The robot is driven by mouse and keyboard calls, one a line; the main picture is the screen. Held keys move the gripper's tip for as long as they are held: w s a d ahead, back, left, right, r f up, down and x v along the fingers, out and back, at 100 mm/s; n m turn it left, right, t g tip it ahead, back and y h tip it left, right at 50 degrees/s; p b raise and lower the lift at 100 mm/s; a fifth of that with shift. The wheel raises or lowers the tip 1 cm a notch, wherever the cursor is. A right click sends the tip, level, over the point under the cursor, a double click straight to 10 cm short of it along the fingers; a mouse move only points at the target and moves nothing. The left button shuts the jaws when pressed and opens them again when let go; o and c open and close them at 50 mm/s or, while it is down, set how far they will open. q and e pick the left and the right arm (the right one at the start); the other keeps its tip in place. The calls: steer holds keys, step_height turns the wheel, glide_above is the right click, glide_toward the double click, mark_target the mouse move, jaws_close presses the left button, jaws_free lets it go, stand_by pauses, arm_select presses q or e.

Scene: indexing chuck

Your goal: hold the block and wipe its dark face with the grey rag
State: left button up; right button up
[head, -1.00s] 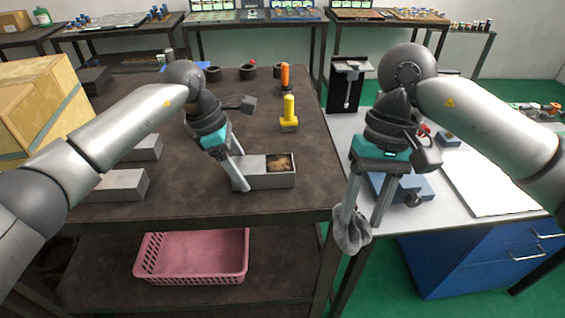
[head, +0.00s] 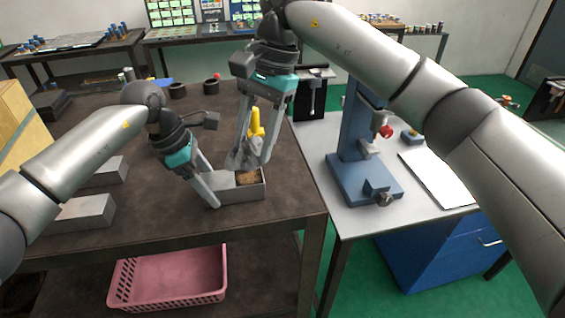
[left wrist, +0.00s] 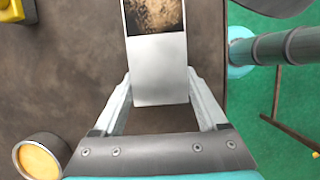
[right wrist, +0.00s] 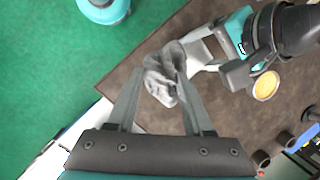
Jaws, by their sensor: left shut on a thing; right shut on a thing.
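The grey block (head: 228,196) lies on the brown table, with a dark brown, mottled face (head: 249,178) on top at its right end. The dark face also shows in the left wrist view (left wrist: 155,15). My left gripper (head: 216,190) is shut on the block's plain left end, one finger along each side (left wrist: 164,100). My right gripper (head: 252,160) is shut on the crumpled grey rag (head: 240,155), pointing down over the block. The rag hangs just above or behind the block; I cannot tell if it touches. The rag also shows in the right wrist view (right wrist: 165,75).
A yellow-handled thing (head: 256,122) stands behind my right gripper, partly hidden. Two grey blocks (head: 84,212) lie at the left. A blue press (head: 360,170) stands on the white table (head: 345,215) at right. A pink basket (head: 170,278) sits on the lower shelf.

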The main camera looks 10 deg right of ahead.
mark_target(258, 151)
steer(key=shift+w+a+r, duration=0.1)
steer(key=shift+w+a, duration=0.1)
steer(key=shift+f, duration=2.95)
steer(key=shift+f, duration=1)
steer(key=shift+w+r, duration=0.1)
steer(key=shift+w, duration=3.2)
